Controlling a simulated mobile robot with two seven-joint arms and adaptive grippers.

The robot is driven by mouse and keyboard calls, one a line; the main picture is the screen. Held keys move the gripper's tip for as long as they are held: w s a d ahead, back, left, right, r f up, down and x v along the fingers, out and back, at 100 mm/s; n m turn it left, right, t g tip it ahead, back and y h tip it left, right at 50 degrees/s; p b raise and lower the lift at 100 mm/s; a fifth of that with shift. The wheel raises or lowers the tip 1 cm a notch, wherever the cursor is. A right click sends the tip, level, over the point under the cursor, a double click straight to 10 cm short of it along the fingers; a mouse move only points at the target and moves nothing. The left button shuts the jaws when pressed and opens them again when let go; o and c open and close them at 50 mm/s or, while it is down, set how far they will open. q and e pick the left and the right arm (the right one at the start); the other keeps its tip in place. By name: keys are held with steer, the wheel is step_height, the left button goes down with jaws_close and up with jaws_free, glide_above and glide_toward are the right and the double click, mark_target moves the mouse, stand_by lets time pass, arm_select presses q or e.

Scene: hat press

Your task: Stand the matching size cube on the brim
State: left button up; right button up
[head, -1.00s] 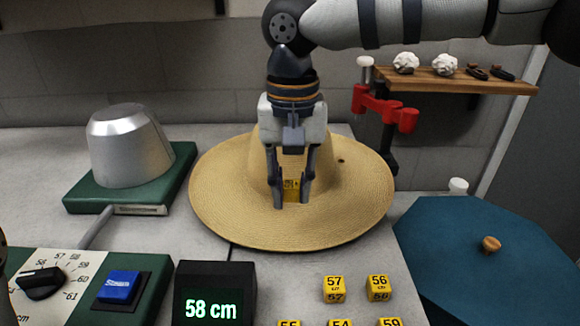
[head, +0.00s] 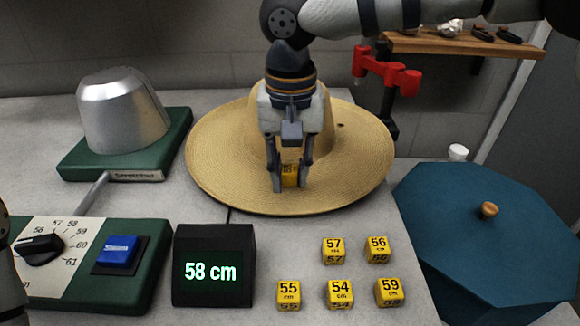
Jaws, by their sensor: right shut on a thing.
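A straw hat (head: 220,150) with a wide brim lies on the grey bench. My right gripper (head: 291,187) is over the front of the brim, shut on a yellow cube (head: 290,174). The fingers stand either side of the cube, which is at or just above the brim; I cannot tell whether it touches. Its number is too small to read. A black display (head: 212,272) reads 58 cm. Cubes marked 57 (head: 333,250), 56 (head: 377,249), 55 (head: 289,295), 54 (head: 340,293) and 59 (head: 389,292) stand on the bench. My left gripper is not in view.
A silver hat block (head: 122,110) on a green base stands at the left. A control box with a dial (head: 40,248) and blue button (head: 117,251) is at front left. A blue octagonal lid-like piece (head: 450,240) is at right. A red clamp (head: 385,72) and wooden shelf (head: 460,45) are behind.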

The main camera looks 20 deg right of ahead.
steer(key=shift+f, duration=0.8)
steer(key=o, duration=0.9)
steer(key=shift+c, duration=0.2)
